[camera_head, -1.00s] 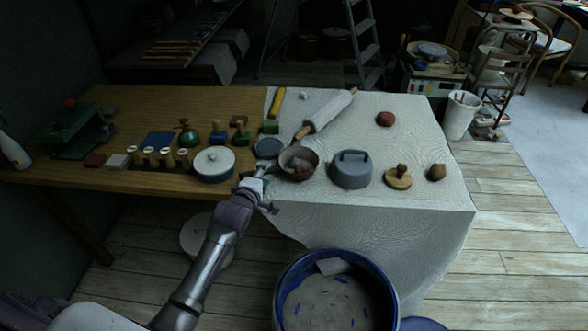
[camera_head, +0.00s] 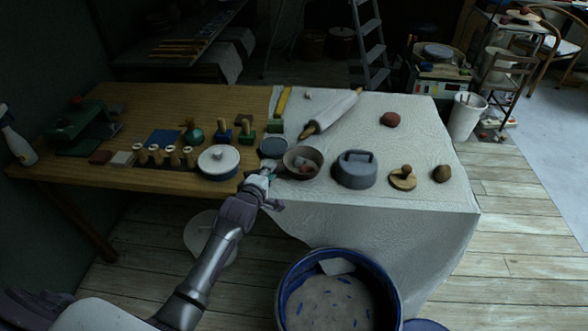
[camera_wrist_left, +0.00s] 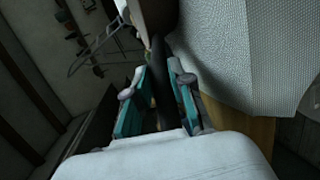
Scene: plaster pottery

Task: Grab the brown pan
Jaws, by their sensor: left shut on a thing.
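The brown pan (camera_head: 311,153) sits at the front edge of the white cloth, with small reddish and pale items inside it. Its body also shows at the top of the left wrist view (camera_wrist_left: 155,14). My left gripper (camera_head: 271,173) is at the pan's left side, at the table edge. In the left wrist view, its two teal fingers (camera_wrist_left: 160,72) are closed on the pan's dark handle, which runs between them. My right gripper is in neither view.
A grey lidded pot (camera_head: 354,171) stands right of the pan. A blue-rimmed tub (camera_head: 337,300) stands on the floor in front.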

